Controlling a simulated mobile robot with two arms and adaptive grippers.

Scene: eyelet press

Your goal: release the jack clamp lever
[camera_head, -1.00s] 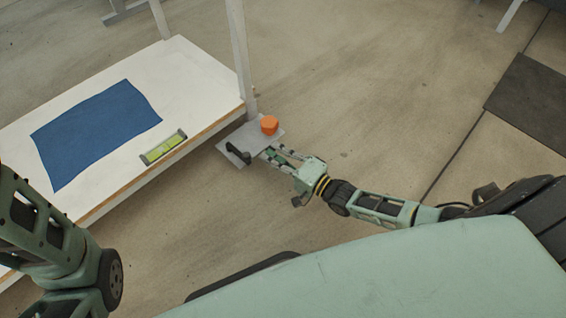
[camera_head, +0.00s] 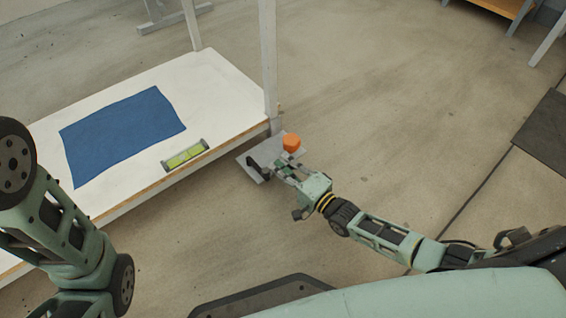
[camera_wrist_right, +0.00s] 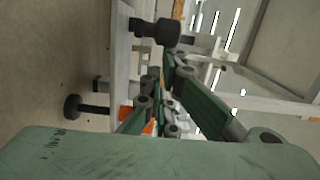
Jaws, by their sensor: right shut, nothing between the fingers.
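The jack clamp shows in the head view as a grey plate (camera_head: 266,149) by the bench corner. An orange knob (camera_head: 291,142) stands on it, and a black lever-like part (camera_head: 257,167) is at its near left side. My right gripper (camera_head: 281,168) is shut and empty, with its fingertips over the plate's near edge, just right of the black part. Whether they touch it is unclear. In the right wrist view, the green fingers partly hide the plate (camera_wrist_right: 120,60), with a black knobbed part (camera_wrist_right: 165,32) beyond the fingertips. My left arm shows, but its gripper does not.
A white bench (camera_head: 210,85) with a wooden edge carries a blue cloth (camera_head: 122,135) and a green spirit level (camera_head: 185,155). Its upright post (camera_head: 268,60) rises just behind the plate. The concrete floor to the right is clear up to a dark mat (camera_head: 545,140).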

